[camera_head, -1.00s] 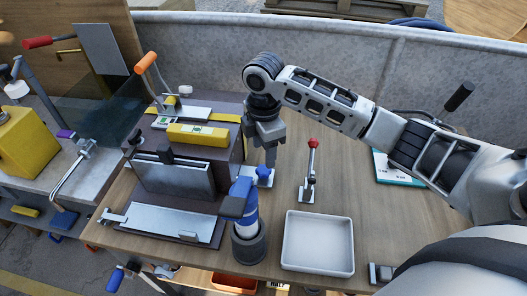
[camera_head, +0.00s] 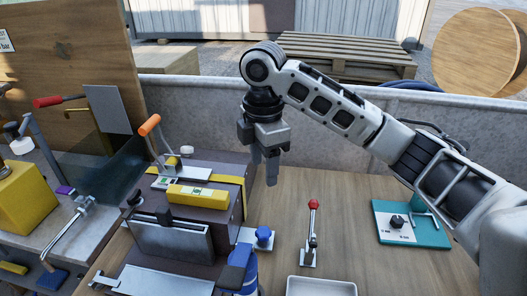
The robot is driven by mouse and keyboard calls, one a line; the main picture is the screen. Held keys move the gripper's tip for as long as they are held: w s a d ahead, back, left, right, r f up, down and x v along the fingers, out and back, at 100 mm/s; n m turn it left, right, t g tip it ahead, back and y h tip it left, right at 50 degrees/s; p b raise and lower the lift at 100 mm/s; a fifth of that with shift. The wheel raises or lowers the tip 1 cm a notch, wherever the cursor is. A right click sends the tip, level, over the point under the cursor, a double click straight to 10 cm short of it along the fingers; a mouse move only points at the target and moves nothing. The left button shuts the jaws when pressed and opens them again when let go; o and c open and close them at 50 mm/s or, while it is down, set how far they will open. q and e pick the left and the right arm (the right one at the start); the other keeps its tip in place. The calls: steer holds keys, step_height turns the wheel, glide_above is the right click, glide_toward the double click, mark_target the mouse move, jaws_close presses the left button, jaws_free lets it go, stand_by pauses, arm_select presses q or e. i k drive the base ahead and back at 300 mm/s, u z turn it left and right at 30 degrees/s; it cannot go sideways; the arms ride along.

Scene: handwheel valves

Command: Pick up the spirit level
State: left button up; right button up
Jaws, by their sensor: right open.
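The spirit level (camera_head: 203,197) is a yellow bar with a pale label and a small vial window. It lies on top of a dark brown box-like fixture (camera_head: 224,226) left of centre. My right gripper (camera_head: 264,178) hangs from the right arm, fingers pointing down, to the right of the level and apart from it. It is open with nothing seen between the fingers. My left gripper is not in view.
A red-knobbed lever (camera_head: 312,230) stands on the wooden table right of the fixture. A white tray (camera_head: 322,286) is at the bottom edge. A teal-edged board (camera_head: 411,224) lies at right. An orange-handled lever (camera_head: 150,125) rises behind the level.

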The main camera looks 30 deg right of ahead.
mark_target(176, 193)
steer(key=k, duration=1)
